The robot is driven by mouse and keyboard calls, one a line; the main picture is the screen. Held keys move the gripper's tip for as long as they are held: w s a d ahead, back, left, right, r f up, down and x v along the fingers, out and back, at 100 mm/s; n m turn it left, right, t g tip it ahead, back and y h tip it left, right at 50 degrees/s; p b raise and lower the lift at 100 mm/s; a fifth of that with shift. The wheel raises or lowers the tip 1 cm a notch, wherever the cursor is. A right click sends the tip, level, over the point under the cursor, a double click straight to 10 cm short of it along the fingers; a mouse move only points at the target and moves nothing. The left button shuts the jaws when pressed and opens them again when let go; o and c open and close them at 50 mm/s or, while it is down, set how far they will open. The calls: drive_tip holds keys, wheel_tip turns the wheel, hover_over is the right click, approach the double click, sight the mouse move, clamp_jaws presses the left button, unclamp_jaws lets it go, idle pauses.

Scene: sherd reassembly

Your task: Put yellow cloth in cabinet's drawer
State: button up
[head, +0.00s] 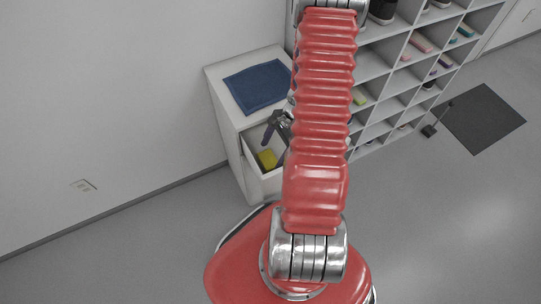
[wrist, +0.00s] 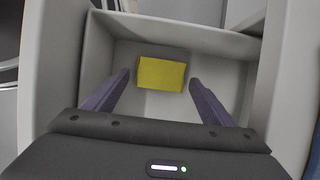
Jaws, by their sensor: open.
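The yellow cloth (wrist: 161,74) lies on the floor of the cabinet's open drawer (wrist: 215,38), near its far wall in the wrist view. It also shows in the head view (head: 267,159), inside the pulled-out drawer (head: 251,178). My gripper (wrist: 159,84) is open, with its two dark purple fingers reaching into the drawer on either side of the cloth and apart from it. In the head view my gripper (head: 270,131) is over the drawer, partly hidden by my arm. The white cabinet (head: 222,105) stands against the wall.
A folded blue cloth (head: 258,86) lies on the cabinet top. A white cubby shelf (head: 393,83) with shoes and coloured items stands to the right. A dark mat (head: 484,118) lies on the floor farther right. The floor at left is clear.

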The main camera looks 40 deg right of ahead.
drive_tip(key=w+v, duration=0.1)
drive_tip(key=v, duration=0.7)
drive_tip(key=shift+s+r, duration=0.2)
drive_tip(key=shift+s, duration=0.35)
drive_tip(key=shift+d+r, duration=0.1)
drive_tip(key=shift+d, duration=0.1)
